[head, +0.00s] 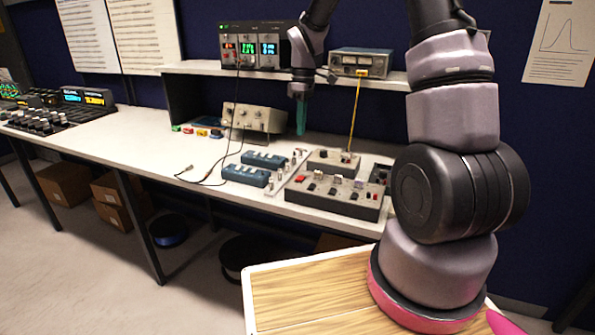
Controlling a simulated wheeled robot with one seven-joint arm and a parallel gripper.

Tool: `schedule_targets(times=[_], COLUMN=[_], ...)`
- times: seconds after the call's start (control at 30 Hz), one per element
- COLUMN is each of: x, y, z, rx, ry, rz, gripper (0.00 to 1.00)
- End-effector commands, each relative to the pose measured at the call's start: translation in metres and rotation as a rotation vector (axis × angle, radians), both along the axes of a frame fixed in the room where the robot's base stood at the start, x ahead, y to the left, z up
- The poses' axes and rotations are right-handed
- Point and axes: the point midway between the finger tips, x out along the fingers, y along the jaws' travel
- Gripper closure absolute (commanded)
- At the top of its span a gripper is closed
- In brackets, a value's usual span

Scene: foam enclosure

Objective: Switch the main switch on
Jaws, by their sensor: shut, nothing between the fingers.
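A grey switch panel (328,201) lies on the white bench at the centre right, with several small switches and knobs on top. A red switch (301,178) sits at its left end, and red parts show at its right end. I cannot tell which is the main switch, or its on or off position. A smaller grey box (332,168) with knobs stands just behind the panel. My gripper (300,132), with teal fingers, is shut and empty. It points down above the back of the bench, apart from the panel.
Two blue boxes (246,176) and a row of small posts (286,172) lie left of the panel. A beige instrument (254,117) stands behind. A shelf (200,67) carries a power supply (255,45) and a meter (361,62); a yellow cable (353,115) hangs down.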

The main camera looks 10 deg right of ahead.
Motion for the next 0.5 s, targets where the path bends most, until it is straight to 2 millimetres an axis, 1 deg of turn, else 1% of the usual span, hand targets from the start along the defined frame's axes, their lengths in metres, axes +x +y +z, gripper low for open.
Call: schedule_targets(times=[0.13,0.27,0.5], x=[-0.001,-0.003,-0.008], y=[0.000,0.002,0.006], z=[-0.005,-0.021,-0.072], rx=[0.000,0.000,0.000], ry=[0.001,0.005,0.005], rz=[-0.001,-0.001,-0.001], gripper=[1.00,1.00,1.00])
